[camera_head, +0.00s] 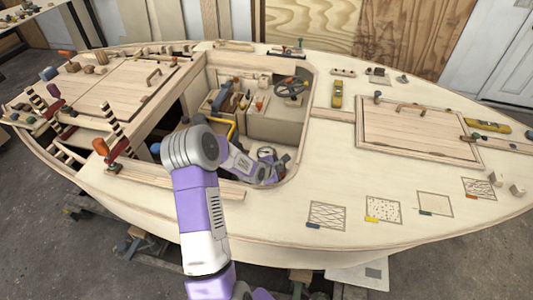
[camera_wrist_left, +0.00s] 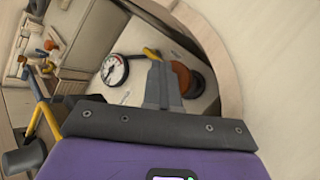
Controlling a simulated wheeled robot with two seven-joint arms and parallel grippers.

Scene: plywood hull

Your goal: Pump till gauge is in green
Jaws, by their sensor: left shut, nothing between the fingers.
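My left arm reaches into the open cockpit in the head view, with its gripper (camera_head: 268,158) low inside near the right wall. In the left wrist view the left gripper's fingers (camera_wrist_left: 163,84) are shut together and empty. A round white gauge (camera_wrist_left: 114,69) with a dark rim is left of the fingertips; its needle reading is too small to tell. A brown-orange round part (camera_wrist_left: 184,78) is partly hidden behind the fingers. A yellow bent bar (camera_wrist_left: 40,108) with a black grip (camera_wrist_left: 25,156) stands at the left; the yellow bar also shows in the head view (camera_head: 230,128). My right gripper is not in view.
The cockpit's wooden rim (camera_head: 307,105) surrounds my arm closely. A steering wheel (camera_head: 292,87) stands at the cockpit's far right. A hatch (camera_head: 420,128), yellow tools and clamps are on the deck. A small yellow part (camera_wrist_left: 151,52) is beyond the fingertips.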

